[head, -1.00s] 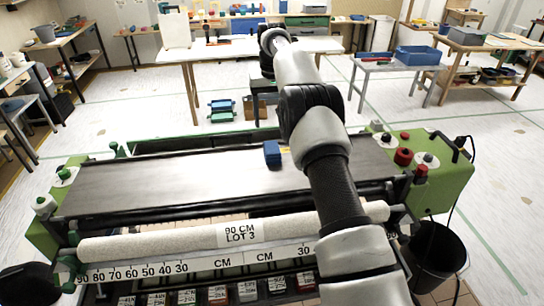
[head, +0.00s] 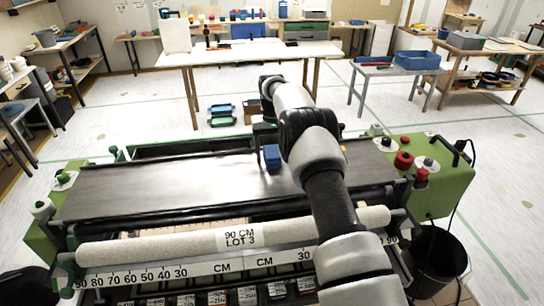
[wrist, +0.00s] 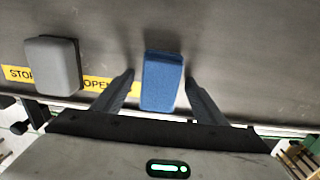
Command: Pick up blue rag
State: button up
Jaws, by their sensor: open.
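The blue rag (head: 272,158) is a small folded blue block on the dark flat bed (head: 150,190) of the pasting machine. In the wrist view the blue rag (wrist: 162,82) lies between the two fingers of my open gripper (wrist: 160,78), with a gap on each side. The fingers do not touch its sides, and their exact height over the bed is hard to tell. In the head view my gripper (head: 264,138) is just behind the rag, partly hidden by my arm.
A grey block (wrist: 53,66) lies on the bed left of the rag in the wrist view, by a yellow label (wrist: 108,86). A paper roll (head: 160,240) spans the machine's front. Red knobs (head: 403,160) stand at its right end. The bed's left half is clear.

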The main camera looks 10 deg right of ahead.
aim_at(272, 152)
jog(key=c, duration=1.1)
notch_tip(272, 152, up, 10)
jog(key=shift+c, duration=0.2)
jog(key=o, duration=0.5)
jog(key=c, duration=0.5)
